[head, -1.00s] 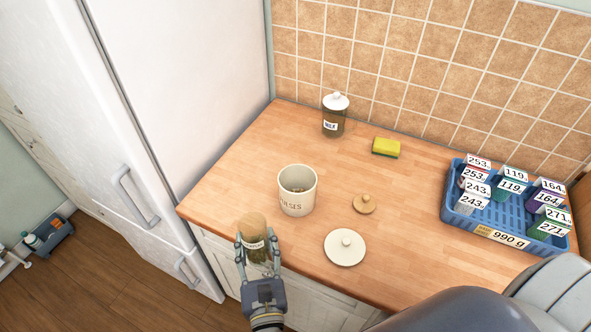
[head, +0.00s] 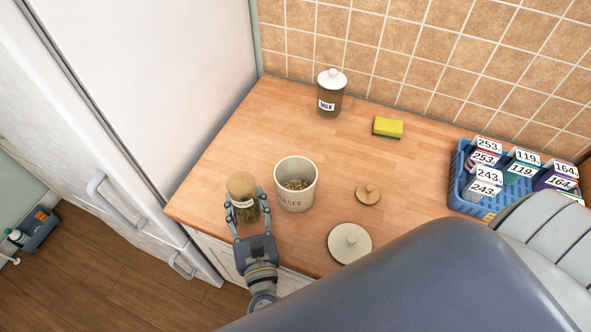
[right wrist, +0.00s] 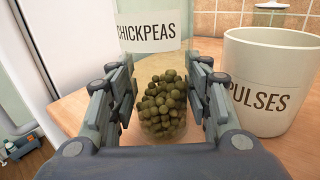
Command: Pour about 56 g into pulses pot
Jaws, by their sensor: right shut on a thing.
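The cream pulses pot (head: 283,198) stands open on the counter with some beige-brown pulses inside. It also shows at the right of the right wrist view (right wrist: 262,100). My right gripper (head: 247,208) is shut on a clear chickpeas jar (head: 243,188), just left of the pot. In the right wrist view the jar (right wrist: 147,38) looks near upright, with olive-green chickpeas (right wrist: 162,106) low in it between the fingers. I cannot tell whether its base touches the counter. A cream lid (head: 349,243) and a small wooden lid (head: 368,194) lie on the counter. My left gripper is out of view.
A milk jar (head: 330,93) with a white lid and a yellow-green sponge (head: 388,127) stand near the tiled wall. A blue basket (head: 463,190) of numbered packets is at right. The fridge (head: 140,90) borders the left. The counter behind the pot is clear.

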